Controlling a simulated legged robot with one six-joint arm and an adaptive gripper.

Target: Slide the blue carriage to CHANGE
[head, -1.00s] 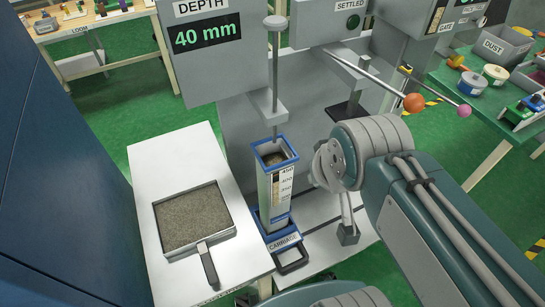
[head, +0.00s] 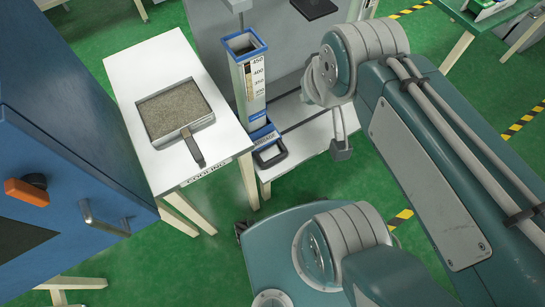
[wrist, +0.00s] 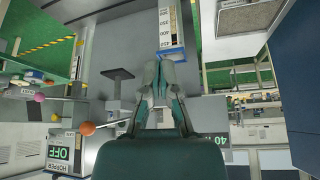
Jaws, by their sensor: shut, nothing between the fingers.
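The blue carriage (head: 262,137) sits at the left part of its bench in the head view, with a dark loop handle (head: 271,154) at its front. A tall clear-fronted column (head: 249,85) with a blue rim and number scale stands upright on it. In the wrist view the column (wrist: 170,22) shows at the top, its blue rim just beyond my fingertips. My gripper (wrist: 167,62) is shut and empty; I cannot tell whether it touches the rim. It is not clearly seen in the head view, where my arm comes in from the right. The CHANGE mark is not readable.
A white COOLING table (head: 150,65) with a tray of grains (head: 175,110) stands left of the carriage. A blue cabinet (head: 60,170) fills the left edge. Wrist view shows an orange knob (wrist: 87,129).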

